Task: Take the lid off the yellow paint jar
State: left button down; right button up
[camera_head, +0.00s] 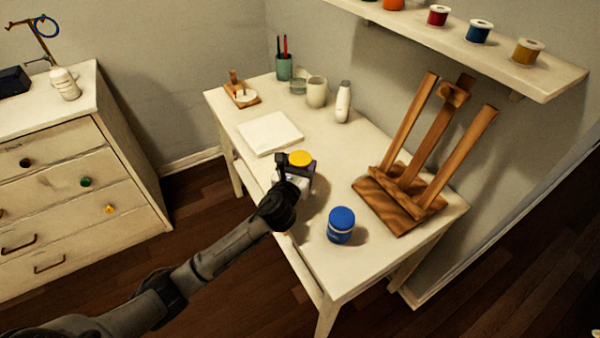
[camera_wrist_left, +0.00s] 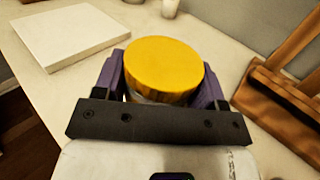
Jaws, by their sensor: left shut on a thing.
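The yellow paint jar shows by its yellow lid (camera_head: 300,158) on the table, near the front edge in the head view. The same yellow lid (camera_wrist_left: 164,68) fills the middle of the left wrist view, and the lid sits on the jar. My left gripper (camera_head: 297,168) is shut on the jar, with one finger on each side (camera_wrist_left: 164,85). The jar's body is mostly hidden by the gripper. My right gripper is not in view.
A blue-lidded jar (camera_head: 341,225) stands on the table (camera_head: 325,150) to the right, nearer the front. A wooden easel (camera_head: 410,185) stands at the right. A white canvas (camera_head: 270,133) lies to the left. Cups (camera_head: 317,91) and a white bottle (camera_head: 343,102) stand at the back.

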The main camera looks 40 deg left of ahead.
pick_arm(q)
notch_tip(320, 180, down, 2)
jog(key=shift+f+b, duration=0.25)
jog(key=shift+b, duration=0.15)
jog(key=shift+r, duration=0.1)
jog(key=shift+f, duration=0.2)
jog(key=shift+c, duration=0.9)
grip_release()
